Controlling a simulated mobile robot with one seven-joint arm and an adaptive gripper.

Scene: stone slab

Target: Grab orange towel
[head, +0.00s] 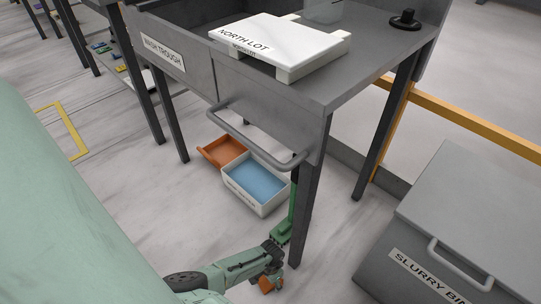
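An orange piece (222,151) lies on the floor under the grey table. It looks like a shallow tray with raised edges, and I cannot tell whether a towel is in it. No cloth that is clearly an orange towel shows.
The white bin has a blue inside and stands against the orange piece. The grey table (375,62) has a bar handle (245,143) and carries a white slab (275,40) marked NORTH LOT. A grey SLURRY bin (465,215) stands at right. Floor left of the orange piece is clear.

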